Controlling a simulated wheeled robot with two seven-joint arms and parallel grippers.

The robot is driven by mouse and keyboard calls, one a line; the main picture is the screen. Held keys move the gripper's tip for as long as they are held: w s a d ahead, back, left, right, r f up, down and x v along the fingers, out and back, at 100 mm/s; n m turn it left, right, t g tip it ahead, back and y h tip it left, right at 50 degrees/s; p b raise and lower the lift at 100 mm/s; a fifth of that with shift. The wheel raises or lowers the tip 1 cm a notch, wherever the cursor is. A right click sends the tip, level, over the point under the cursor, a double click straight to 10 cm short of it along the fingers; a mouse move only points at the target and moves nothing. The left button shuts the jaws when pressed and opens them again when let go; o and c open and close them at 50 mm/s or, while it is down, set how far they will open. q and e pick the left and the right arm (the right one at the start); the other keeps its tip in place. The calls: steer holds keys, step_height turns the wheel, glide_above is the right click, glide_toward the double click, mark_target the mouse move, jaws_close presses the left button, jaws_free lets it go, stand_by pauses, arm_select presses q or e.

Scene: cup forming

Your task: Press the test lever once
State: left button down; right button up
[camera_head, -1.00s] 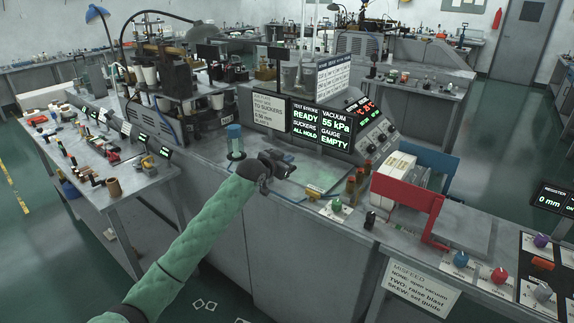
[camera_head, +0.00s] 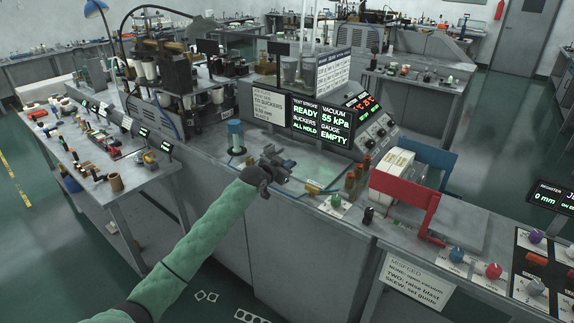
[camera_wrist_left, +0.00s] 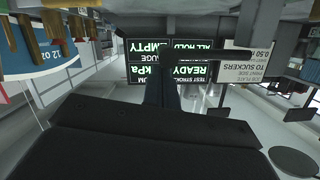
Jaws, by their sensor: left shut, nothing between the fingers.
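My left gripper (camera_head: 282,166) is shut and empty, held above the grey bench top in front of the display panel (camera_head: 320,122). The panel reads test stroke READY, vacuum 55 kPa, suckers ALL HOLD and gauge EMPTY. The display also shows upside down in the left wrist view (camera_wrist_left: 190,70). A dark bar and upright post stand in front of it there; I cannot tell if they are my fingers or a lever. I cannot pick out the test lever for sure in the head view. My right gripper is not in view.
A blue-topped cylinder (camera_head: 235,135) stands left of my gripper. The cup machine (camera_head: 160,65) stands behind on the left.

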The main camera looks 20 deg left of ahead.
arm_select(q)
steer(key=f+m+b, duration=0.2)
steer(key=f, duration=0.1)
steer(key=shift+d+y, duration=0.2)
steer(key=shift+y, duration=0.1)
steer(key=shift+f+m+t+b, duration=0.3)
steer(key=shift+f+m+b, duration=0.3)
steer(key=shift+f+b, duration=0.2)
steer(key=shift+a+f, duration=0.15)
steer(key=shift+f, duration=0.25)
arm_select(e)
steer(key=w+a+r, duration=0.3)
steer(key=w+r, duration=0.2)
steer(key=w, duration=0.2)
arm_select(q)
steer(key=shift+r+y, duration=0.1)
steer(key=shift+y, duration=0.2)
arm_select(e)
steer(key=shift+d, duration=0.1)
